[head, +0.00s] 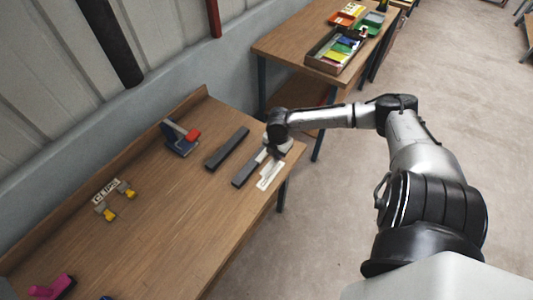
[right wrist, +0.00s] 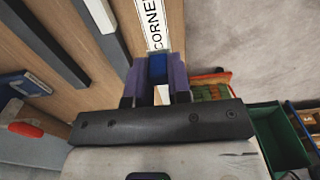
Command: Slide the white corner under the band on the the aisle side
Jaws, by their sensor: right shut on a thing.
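My right gripper (head: 268,152) is low over the far right end of the wooden bench, by a white printed label (head: 270,175). In the right wrist view its two purple fingers (right wrist: 157,72) are shut on a small blue piece (right wrist: 157,68). A small white patch (right wrist: 162,95) shows between the fingers, closer to the palm; I cannot tell if it is the white corner. The label, reading "CORNE…" (right wrist: 155,22), lies just beyond the fingertips. I cannot make out the band in either view. My left gripper is not in view.
Two dark bars (head: 227,148) (head: 243,172) lie left of the gripper. A blue and red device (head: 180,138), a "CLIPS" label (head: 106,190) with yellow-ended clips and a pink object (head: 53,287) are farther left. A second table (head: 285,42) holds trays. The bench middle is clear.

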